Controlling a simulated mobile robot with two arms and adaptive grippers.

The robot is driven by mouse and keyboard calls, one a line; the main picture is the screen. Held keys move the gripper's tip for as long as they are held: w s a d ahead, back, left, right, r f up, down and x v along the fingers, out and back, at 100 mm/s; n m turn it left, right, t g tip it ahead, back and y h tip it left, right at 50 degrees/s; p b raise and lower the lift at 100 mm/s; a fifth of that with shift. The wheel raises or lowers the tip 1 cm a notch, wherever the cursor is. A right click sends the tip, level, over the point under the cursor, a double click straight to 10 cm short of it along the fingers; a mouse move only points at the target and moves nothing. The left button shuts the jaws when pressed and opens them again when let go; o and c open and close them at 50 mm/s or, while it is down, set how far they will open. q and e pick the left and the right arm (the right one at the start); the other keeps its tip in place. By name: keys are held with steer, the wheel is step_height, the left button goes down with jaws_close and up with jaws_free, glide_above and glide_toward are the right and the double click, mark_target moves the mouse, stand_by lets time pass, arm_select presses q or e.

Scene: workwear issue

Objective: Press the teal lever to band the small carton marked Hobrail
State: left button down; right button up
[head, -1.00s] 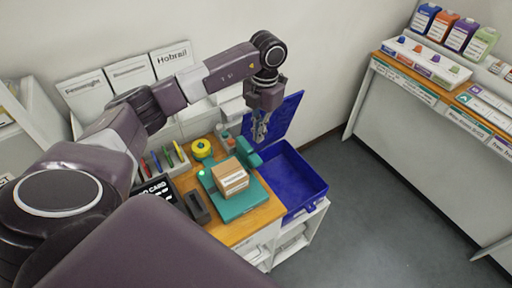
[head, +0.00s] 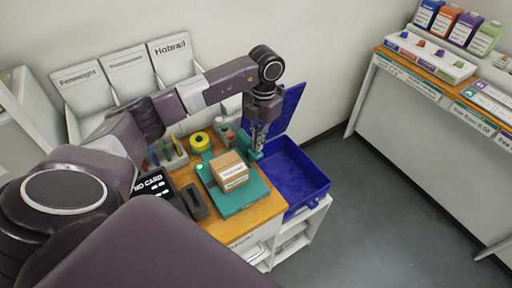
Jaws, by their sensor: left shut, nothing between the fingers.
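A small brown carton (head: 229,167) with a white label sits on the teal banding machine (head: 243,203) on the wooden counter. The label is too small to read. The teal lever (head: 256,156) stands at the back right of the machine, partly hidden by my left gripper. My left gripper (head: 257,149) points down, shut and empty, with its fingertips at the lever. I cannot tell whether they touch it. My right gripper is not in view.
A blue open crate (head: 305,180) with a raised lid is right of the counter. A yellow tape roll (head: 200,141), a black card reader (head: 152,186) and a dark tray (head: 193,201) are left of the machine. A white rack marked Hobrail (head: 172,60) stands behind. A green light glows on the machine.

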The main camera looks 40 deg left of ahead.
arm_select(q)
step_height(320, 180, down, 5)
steer(key=b, duration=0.4)
steer(key=shift+r, duration=0.1)
steer(key=shift+r+p, duration=0.3)
steer(key=shift+p, duration=0.05)
steer(key=w, duration=0.1)
steer(key=w+r+b, duration=0.1)
steer(key=w, duration=0.1)
steer(key=shift+w+d, duration=0.1)
steer(key=shift+d, duration=0.05)
step_height(320, 180, up, 12)
steer(key=w, duration=0.1)
steer(key=shift+w, duration=0.15)
